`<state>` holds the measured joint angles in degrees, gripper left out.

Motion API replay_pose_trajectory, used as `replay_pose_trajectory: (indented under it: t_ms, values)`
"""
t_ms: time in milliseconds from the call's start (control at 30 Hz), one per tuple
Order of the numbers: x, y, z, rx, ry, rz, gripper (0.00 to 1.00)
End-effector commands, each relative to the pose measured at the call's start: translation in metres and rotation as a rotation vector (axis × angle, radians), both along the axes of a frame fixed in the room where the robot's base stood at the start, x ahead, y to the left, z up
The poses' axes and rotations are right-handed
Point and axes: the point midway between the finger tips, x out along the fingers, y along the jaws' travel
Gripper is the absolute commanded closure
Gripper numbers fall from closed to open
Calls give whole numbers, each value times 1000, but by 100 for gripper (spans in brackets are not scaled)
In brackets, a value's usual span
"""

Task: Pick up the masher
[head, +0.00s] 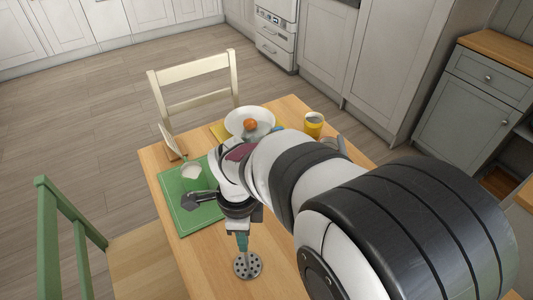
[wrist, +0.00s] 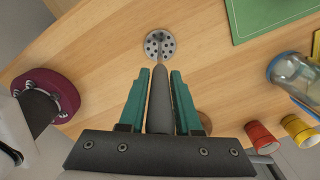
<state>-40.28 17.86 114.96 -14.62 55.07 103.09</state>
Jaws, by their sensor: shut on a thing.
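The masher (head: 247,266) has a round metal head with holes. In the head view it hangs below my gripper (head: 241,241), near the front of the wooden table. In the wrist view the perforated masher head (wrist: 159,44) is at the top, over the wood. Its dark grey handle runs down between the two teal fingers of my gripper (wrist: 160,75). The gripper is shut on this handle. I cannot tell whether the head touches the tabletop or is slightly above it.
A green mat (head: 186,216) lies left of the arm. The wrist view shows a glass jar (wrist: 293,72) and a red cup (wrist: 261,136) at right. Chairs flank the table.

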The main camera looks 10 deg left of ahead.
Motion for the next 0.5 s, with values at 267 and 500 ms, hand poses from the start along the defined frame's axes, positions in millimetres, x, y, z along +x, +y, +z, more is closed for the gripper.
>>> replay_pose_trajectory:
  t_ms: [267,500]
  values:
    - [0,0,0,0,-1,0,100]
    - [1,1,21,3,-3,1,100]
